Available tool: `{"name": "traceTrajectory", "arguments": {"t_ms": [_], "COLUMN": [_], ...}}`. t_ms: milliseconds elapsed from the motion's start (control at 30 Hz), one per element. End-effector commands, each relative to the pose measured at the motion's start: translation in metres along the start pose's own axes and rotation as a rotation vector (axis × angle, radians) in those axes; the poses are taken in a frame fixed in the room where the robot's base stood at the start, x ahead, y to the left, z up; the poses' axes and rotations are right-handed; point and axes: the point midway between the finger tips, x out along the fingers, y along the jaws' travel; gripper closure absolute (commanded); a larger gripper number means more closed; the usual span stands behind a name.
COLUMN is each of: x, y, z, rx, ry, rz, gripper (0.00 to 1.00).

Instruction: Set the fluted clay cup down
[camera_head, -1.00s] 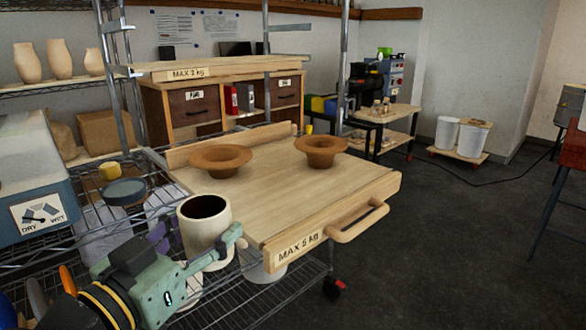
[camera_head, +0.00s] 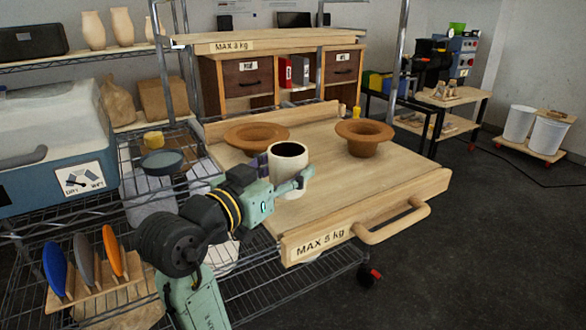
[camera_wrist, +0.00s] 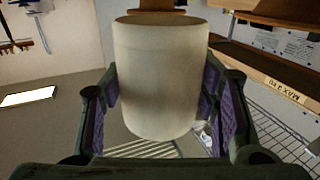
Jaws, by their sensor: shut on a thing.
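The clay cup (camera_head: 288,168) is a cream cylinder with a dark inside, upright in the head view; I cannot make out fluting. My gripper (camera_head: 284,186) is shut on its side, coming from the lower left. The cup appears over the left part of the wooden board (camera_head: 345,195); whether its base touches the board I cannot tell. In the wrist view the cup (camera_wrist: 158,75) fills the middle, with purple-padded fingers on both sides. Its lower end shows clear of any surface there.
A wide brown dish (camera_head: 256,134) stands behind the cup, partly hidden, and a brown flared bowl (camera_head: 364,138) stands to its right. The board's front and right are bare. A wire shelf (camera_head: 205,215) lies to the left, with a dark round lid (camera_head: 162,163) on it.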

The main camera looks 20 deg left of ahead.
Motion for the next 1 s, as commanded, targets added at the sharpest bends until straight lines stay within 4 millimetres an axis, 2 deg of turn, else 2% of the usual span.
{"name": "traceTrajectory", "arguments": {"t_ms": [100, 300, 600, 1000], "x": [0.024, 0.041, 0.041, 0.041], "y": [-0.011, -0.021, -0.021, -0.021], "z": [0.001, 0.004, 0.036, 0.043], "rx": [-0.003, 0.000, -0.003, 0.001], "ry": [-0.001, 0.001, 0.000, 0.002], "rz": [0.002, -0.001, 0.000, 0.000], "gripper": [0.82, 0.82, 0.82, 0.82]}}
